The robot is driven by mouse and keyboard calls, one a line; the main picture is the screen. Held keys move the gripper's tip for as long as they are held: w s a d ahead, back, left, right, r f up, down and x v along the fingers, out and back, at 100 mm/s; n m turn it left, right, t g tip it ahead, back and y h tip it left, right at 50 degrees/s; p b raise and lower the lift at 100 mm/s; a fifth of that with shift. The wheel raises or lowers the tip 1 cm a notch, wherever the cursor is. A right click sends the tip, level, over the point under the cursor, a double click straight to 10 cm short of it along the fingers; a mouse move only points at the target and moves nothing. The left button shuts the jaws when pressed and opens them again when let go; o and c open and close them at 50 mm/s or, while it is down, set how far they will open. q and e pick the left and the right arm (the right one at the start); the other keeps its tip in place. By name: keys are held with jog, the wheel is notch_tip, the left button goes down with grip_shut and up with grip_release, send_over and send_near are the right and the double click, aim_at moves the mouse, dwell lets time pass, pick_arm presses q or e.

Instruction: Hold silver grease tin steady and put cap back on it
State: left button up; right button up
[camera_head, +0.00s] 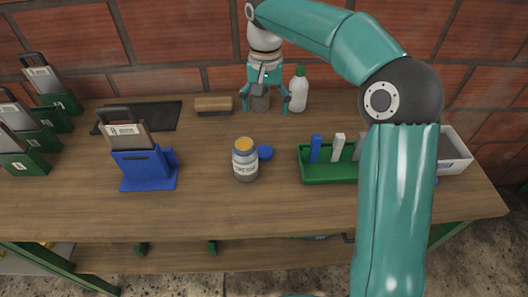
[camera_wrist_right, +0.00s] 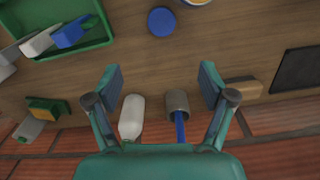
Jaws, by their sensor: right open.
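The silver grease tin (camera_head: 244,172) stands upright mid-table in the head view, its open top showing orange-yellow contents. Its edge also shows at the top of the right wrist view (camera_wrist_right: 197,2). The blue cap (camera_head: 266,152) lies on the table just right of and behind the tin; it also shows in the right wrist view (camera_wrist_right: 161,21). My right gripper (camera_head: 266,106) is open and empty, pointing down at the back of the table, behind the tin and cap. Its two fingers are spread wide in the wrist view (camera_wrist_right: 161,78). My left gripper is out of view.
A white bottle (camera_head: 299,92) and a grey cup (camera_wrist_right: 177,101) stand near my right gripper. A brush (camera_head: 213,104) and black mat (camera_head: 160,117) lie behind left. A blue holder (camera_head: 148,172) stands left, a green tray (camera_head: 318,178) right. The front table strip is clear.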

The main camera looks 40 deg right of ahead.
send_over(264, 151)
jog(key=f, duration=0.9)
jog(key=shift+w+d+f+b, duration=0.1)
jog(key=shift+d+f+b, duration=0.15)
jog(key=shift+f+b, duration=0.05)
jog(key=shift+a+f, duration=0.15)
jog(key=shift+f, duration=1.2)
jog(key=shift+a+f, duration=0.15)
jog(key=shift+f, duration=1.15)
jog(key=c, duration=0.8)
